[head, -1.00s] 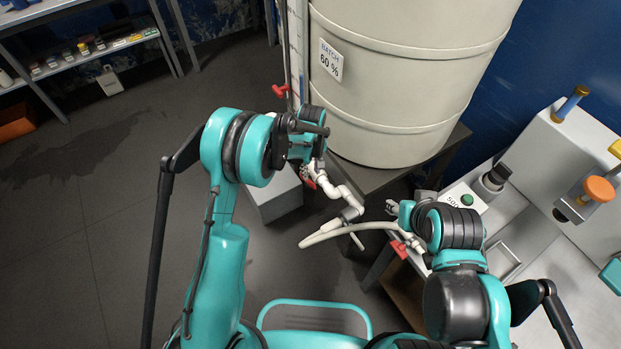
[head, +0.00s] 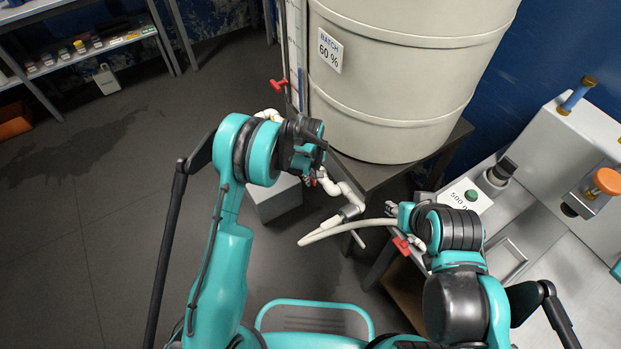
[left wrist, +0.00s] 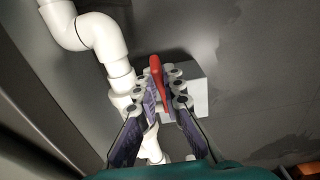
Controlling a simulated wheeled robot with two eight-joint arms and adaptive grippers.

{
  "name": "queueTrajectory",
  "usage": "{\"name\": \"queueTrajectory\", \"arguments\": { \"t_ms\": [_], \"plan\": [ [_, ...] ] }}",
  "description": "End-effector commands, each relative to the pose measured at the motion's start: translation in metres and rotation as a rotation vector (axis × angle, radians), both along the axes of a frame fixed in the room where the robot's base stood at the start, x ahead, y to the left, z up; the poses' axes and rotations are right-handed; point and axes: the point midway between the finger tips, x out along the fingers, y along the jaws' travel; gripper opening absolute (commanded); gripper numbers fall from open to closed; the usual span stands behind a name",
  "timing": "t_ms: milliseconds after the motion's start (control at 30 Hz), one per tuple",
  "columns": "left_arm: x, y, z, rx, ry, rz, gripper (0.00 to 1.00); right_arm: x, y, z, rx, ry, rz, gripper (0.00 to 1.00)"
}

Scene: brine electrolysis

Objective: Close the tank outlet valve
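The white outlet pipe (head: 349,192) bends down from under the tank (head: 395,80) and also shows in the left wrist view (left wrist: 104,40). A red valve handle (left wrist: 157,72) stands beside this pipe in the left wrist view. My left gripper (left wrist: 160,95) has a finger on each side of the handle, with the tips drawn close together on it. In the head view my left gripper (head: 316,165) is at the pipe below the tank and hides most of this handle. My right gripper (head: 392,209) is near the pale hose; its finger opening is too small to judge.
Another red handle (head: 279,87) is on the line left of the tank. A red handle (head: 402,246) is beside my right arm. The pale hose (head: 330,232) curves below the outlet. A grey box (head: 275,202) stands on the floor.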

Motion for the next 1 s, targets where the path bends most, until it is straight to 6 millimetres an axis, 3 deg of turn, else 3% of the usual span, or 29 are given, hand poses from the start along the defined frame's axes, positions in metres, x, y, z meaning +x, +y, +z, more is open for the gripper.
{"name": "queueTrajectory", "arguments": {
  "t_ms": [233,600,1000],
  "plan": [
    [0.004,0.003,0.003,-0.03,0.043,0.004,0.0,0.0,0.0,0.001,0.0,0.0,0.0,0.4],
    [0.024,0.016,0.023,-0.267,0.366,0.002,0.0,0.0,0.0,0.0,0.0,0.0,0.0,0.4],
    [0.025,0.018,0.025,-0.293,0.402,-0.001,0.0,0.0,0.0,0.0,0.0,0.0,0.0,0.4]
  ]
}}
